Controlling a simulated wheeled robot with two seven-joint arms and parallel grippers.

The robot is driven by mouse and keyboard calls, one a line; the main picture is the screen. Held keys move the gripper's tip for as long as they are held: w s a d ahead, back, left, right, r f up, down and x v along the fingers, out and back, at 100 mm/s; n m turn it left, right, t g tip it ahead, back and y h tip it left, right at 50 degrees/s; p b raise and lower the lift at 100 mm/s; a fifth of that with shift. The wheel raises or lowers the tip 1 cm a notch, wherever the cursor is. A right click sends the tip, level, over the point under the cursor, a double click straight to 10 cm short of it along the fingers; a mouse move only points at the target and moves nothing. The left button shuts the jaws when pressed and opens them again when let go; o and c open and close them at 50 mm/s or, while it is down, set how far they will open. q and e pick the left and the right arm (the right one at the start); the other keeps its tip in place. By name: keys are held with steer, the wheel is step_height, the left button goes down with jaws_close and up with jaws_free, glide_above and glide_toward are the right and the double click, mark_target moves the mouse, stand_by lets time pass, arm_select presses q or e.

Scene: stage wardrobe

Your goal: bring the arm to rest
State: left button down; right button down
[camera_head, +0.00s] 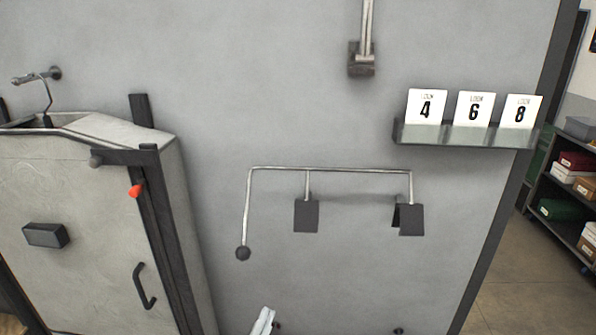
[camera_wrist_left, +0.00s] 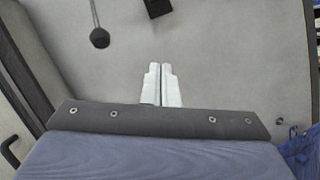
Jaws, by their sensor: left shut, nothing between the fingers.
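My left gripper (camera_head: 262,322) shows at the bottom edge of the head view, in front of the grey wall panel (camera_head: 225,80). Only its pale fingertips are in that picture. In the left wrist view its two pale fingers (camera_wrist_left: 161,85) stand side by side, closed together and holding nothing. The rest of the left arm is out of the head view. My right gripper is not in view.
A bent wall rail (camera_head: 335,169) with a ball end and dark plates is above the left gripper. A grey cabinet (camera_head: 95,230) stands left. A shelf (camera_head: 465,136) holds number cards. A dark bolted strip (camera_wrist_left: 165,119) edges a blue surface in the wrist view.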

arm_select(q)
steer(key=s+d+f+m+g+h, duration=0.25)
steer(key=d+m+g+h, duration=0.4)
steer(key=m, duration=0.55)
step_height(320, 180, down, 8)
steer(key=s+m+g+y, duration=0.1)
steer(key=s+m+g, duration=0.1)
steer(key=m+g, duration=0.55)
steer(key=s+a+m+y, duration=0.1)
steer(key=a+m+y, duration=0.55)
steer(key=a, duration=0.75)
steer(key=s+a+r+y, duration=0.1)
steer(key=s+a+r, duration=0.4)
steer(key=s+r, duration=0.5)
steer(key=shift+s+a+n+g, duration=0.2)
steer(key=shift+a+n+g, duration=0.05)
steer(key=shift+n+g, duration=0.15)
